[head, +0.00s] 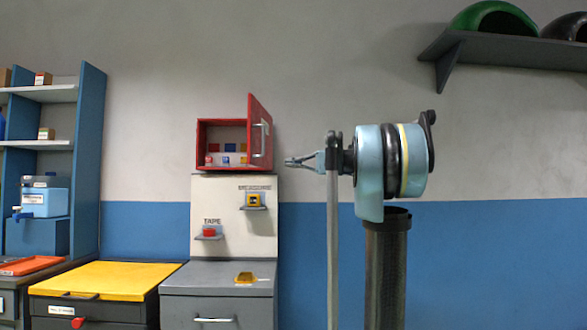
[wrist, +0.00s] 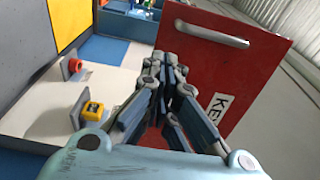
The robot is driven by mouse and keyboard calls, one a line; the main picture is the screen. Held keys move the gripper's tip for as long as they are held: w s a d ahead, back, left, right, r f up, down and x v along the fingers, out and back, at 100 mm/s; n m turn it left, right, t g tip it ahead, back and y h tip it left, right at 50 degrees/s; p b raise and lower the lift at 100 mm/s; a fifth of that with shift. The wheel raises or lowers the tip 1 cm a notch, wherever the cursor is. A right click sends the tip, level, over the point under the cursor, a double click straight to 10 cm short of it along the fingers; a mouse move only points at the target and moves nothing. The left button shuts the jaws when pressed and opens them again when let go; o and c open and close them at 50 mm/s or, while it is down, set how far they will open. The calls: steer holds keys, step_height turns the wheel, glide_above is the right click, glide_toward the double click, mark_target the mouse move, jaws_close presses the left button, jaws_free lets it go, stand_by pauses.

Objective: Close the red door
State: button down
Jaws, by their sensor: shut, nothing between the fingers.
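The red door (head: 260,133) stands open on the right side of the small red cabinet (head: 202,132) on the wall. It swings out from the cabinet's right edge and carries a silver bar handle (head: 264,138). In the wrist view the door (wrist: 240,85) fills the upper right, with the handle (wrist: 205,34) at its top and a partly hidden label beginning "KE". My gripper (head: 288,162) is shut and empty, to the right of the door and slightly below its middle in the head view. In the wrist view my gripper (wrist: 168,62) overlaps the door; contact cannot be told.
Below the cabinet a white panel (head: 231,222) holds a red tape (head: 209,232) and a yellow measure (head: 253,199) on small ledges. A grey drawer cabinet (head: 215,279) stands beneath, beside a yellow-topped one (head: 115,280).

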mark_target(256, 163)
steer(key=a, duration=0.3)
steer(key=w+a, duration=0.1)
steer(key=a, duration=0.3)
steer(key=w+a, duration=0.1)
steer(key=a, duration=0.2)
steer(key=shift+a, duration=0.25)
steer(key=shift+a, duration=0.15)
